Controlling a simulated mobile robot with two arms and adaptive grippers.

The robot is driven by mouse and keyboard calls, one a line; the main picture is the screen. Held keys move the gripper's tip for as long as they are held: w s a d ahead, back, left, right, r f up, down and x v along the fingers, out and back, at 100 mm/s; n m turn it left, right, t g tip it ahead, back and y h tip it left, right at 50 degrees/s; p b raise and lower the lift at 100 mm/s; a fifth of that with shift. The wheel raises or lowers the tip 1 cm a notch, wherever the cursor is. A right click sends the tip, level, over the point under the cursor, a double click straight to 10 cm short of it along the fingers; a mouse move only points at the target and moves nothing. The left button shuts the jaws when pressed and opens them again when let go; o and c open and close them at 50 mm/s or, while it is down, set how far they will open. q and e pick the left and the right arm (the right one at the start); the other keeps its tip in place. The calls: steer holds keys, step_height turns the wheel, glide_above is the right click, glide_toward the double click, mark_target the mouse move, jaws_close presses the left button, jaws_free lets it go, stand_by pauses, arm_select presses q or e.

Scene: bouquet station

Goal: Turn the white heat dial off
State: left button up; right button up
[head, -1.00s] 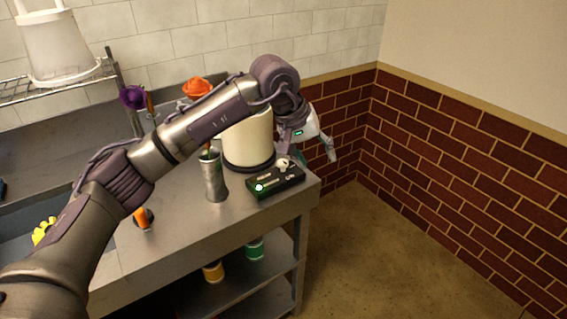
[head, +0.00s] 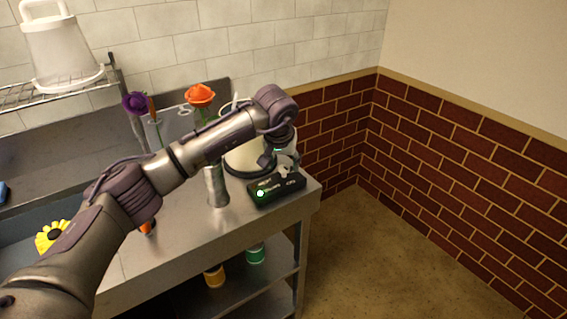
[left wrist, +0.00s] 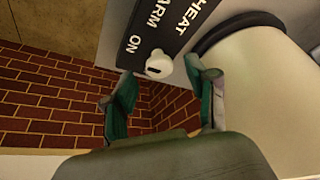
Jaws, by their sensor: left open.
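The white heat dial (left wrist: 158,65) is a small round knob on a black control box (head: 265,190). In the left wrist view the box face (left wrist: 168,28) carries white letters, with "ON" beside the dial and "HEAT" farther up. Which way the dial points is hard to tell. My left gripper (left wrist: 162,74) is open, one green-padded finger on each side of the dial in that view; I cannot tell whether they touch it. In the head view the gripper is above the box's back edge, partly hidden by my arm. A green light (head: 261,193) glows on the box. My right gripper is not in view.
A cream pot (head: 238,160) with a dark base stands right behind the box. A metal cylinder (head: 216,186) stands left of it. An orange flower (head: 200,94) and purple flower (head: 135,102) stand farther back. The counter's right edge is close to the box.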

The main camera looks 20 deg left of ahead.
arm_select(q)
steer(key=shift+x, duration=0.75)
jaws_close()
